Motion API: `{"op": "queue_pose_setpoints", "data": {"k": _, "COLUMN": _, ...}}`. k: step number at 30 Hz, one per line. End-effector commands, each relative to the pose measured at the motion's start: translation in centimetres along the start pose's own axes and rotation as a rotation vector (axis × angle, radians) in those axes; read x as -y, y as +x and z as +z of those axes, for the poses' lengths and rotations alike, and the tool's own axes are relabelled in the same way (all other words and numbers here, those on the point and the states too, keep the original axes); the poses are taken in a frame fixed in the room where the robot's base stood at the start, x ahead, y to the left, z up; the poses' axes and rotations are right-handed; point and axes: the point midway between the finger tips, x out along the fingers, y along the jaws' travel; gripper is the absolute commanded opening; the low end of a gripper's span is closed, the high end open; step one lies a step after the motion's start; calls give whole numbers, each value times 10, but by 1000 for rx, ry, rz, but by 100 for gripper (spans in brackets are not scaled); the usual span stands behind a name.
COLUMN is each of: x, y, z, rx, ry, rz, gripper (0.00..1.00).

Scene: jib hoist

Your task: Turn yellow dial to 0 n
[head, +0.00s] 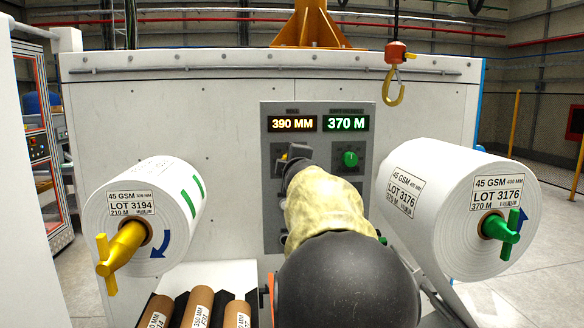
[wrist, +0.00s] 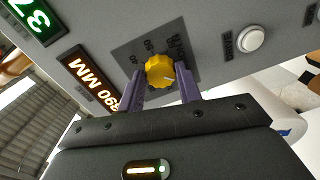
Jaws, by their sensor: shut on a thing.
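The yellow dial (wrist: 159,71) sits on a dark label plate on the grey control panel (head: 268,112). In the wrist view the purple fingers of my gripper (wrist: 161,80) lie on both sides of the dial, shut on it. A small white mark shows on the dial's lower right. Printed marks around it are tilted and hard to read. In the head view my gripper (head: 297,156) and arm cover most of the dial. The amber display (head: 292,124) above it reads 390 MM.
A green display (head: 346,123) reads 370 M, above a green knob (head: 350,158). A white button (wrist: 250,40) is near the dial. White rolls stand at left (head: 150,205) and right (head: 440,200). A hoist hook (head: 394,88) hangs above the panel's right.

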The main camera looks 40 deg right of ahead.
Motion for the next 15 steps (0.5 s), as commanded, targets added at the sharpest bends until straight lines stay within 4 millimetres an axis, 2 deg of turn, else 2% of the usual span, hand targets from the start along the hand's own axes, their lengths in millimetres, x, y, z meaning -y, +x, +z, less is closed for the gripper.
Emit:
{"op": "queue_pose_setpoints", "data": {"k": 11, "x": 1, "y": 0, "z": -1, "rx": -1, "ry": -8, "rz": -2, "gripper": 12}}
{"op": "queue_pose_setpoints", "data": {"k": 12, "x": 1, "y": 0, "z": -1, "rx": -1, "ry": -7, "rz": -2, "gripper": 42}}
{"op": "queue_pose_setpoints", "data": {"k": 14, "x": 1, "y": 0, "z": -1, "rx": -1, "ry": -7, "rz": -2, "gripper": 54}}
{"op": "queue_pose_setpoints", "data": {"k": 15, "x": 1, "y": 0, "z": 0, "rx": -1, "ry": -7, "rz": -2, "gripper": 56}}
